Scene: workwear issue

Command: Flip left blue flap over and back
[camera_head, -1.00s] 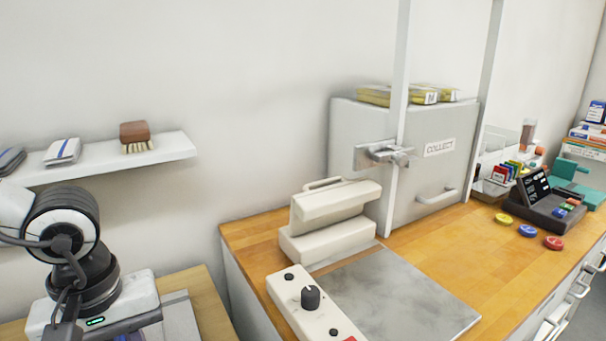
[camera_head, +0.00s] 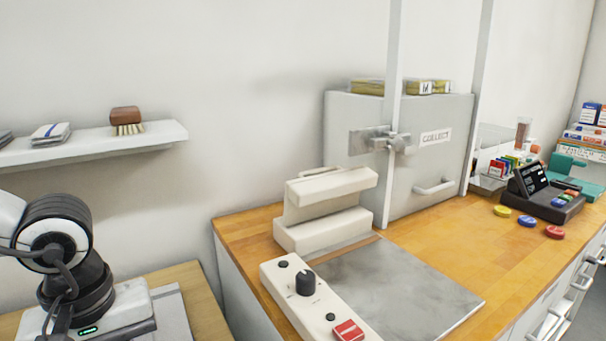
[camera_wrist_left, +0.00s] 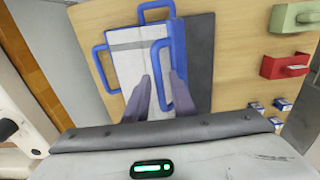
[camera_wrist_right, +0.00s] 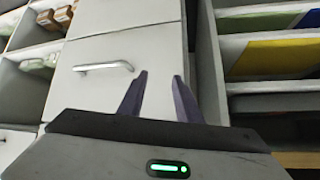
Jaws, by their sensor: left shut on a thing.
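In the left wrist view a pale grey-and-white flap (camera_wrist_left: 127,62) with blue handles lies on a wooden board. One blue handle (camera_wrist_left: 100,66) is at its left, another (camera_wrist_left: 155,9) is at the top, and a third (camera_wrist_left: 166,62) runs down its right side. A dark grey panel (camera_wrist_left: 200,60) lies to the right. My left gripper (camera_wrist_left: 161,84) is shut on the right-side blue handle, whose gripped part is partly hidden between the fingers. My right gripper (camera_wrist_right: 158,85) is open and empty in front of a grey drawer front (camera_wrist_right: 115,70).
In the head view a cream press (camera_head: 325,210), control box (camera_head: 310,300) and metal plate (camera_head: 400,290) occupy the counter. A grey COLLECT box (camera_head: 400,150) stands behind. A shelf (camera_head: 90,143) is on the wall.

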